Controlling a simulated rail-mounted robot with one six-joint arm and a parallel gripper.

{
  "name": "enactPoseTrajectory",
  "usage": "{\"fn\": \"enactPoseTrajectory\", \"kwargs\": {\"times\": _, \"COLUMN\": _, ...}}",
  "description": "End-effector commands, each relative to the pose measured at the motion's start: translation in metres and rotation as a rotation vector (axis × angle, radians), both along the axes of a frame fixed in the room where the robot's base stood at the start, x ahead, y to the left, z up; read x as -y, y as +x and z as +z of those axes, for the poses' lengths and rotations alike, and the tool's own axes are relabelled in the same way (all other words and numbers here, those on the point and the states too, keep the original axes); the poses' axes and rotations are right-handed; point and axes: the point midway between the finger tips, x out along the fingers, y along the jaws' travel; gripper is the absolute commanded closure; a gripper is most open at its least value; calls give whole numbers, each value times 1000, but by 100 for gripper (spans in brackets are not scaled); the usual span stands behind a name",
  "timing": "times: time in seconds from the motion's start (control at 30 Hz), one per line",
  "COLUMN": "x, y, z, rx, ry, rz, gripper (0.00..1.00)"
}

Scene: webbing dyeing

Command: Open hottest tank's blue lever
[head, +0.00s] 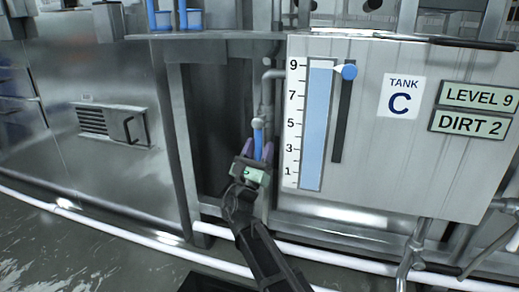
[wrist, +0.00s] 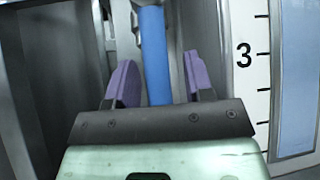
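A blue lever (head: 258,137) hangs down from a pipe fitting just left of the Tank C panel (head: 400,170). In the wrist view the lever (wrist: 155,50) runs upright between the two purple fingers of my gripper (wrist: 160,72). The fingers are apart, one on each side of the lever, with a narrow gap visible at the right finger. In the head view my gripper (head: 258,150) is at the lever's lower part. No temperature reading shows in either view.
The panel carries a level gauge (head: 317,125) filled to about 9, a blue slider knob (head: 349,72), and signs reading LEVEL 9 (head: 479,97) and DIRT 2 (head: 468,124). A dark recess lies left of the lever. White pipes (head: 110,227) run along the floor.

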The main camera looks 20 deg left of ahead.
Motion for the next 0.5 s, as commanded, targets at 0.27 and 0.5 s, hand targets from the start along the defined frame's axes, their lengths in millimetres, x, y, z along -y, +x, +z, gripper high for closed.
{"fn": "enactPoseTrajectory", "kwargs": {"times": 0.27, "x": 0, "y": -1, "z": -2, "rx": -1, "ry": 2, "rz": 1, "gripper": 52}}
{"fn": "enactPoseTrajectory", "kwargs": {"times": 0.5, "x": -4, "y": -31, "z": -41, "rx": -1, "ry": 3, "rz": 3, "gripper": 52}}
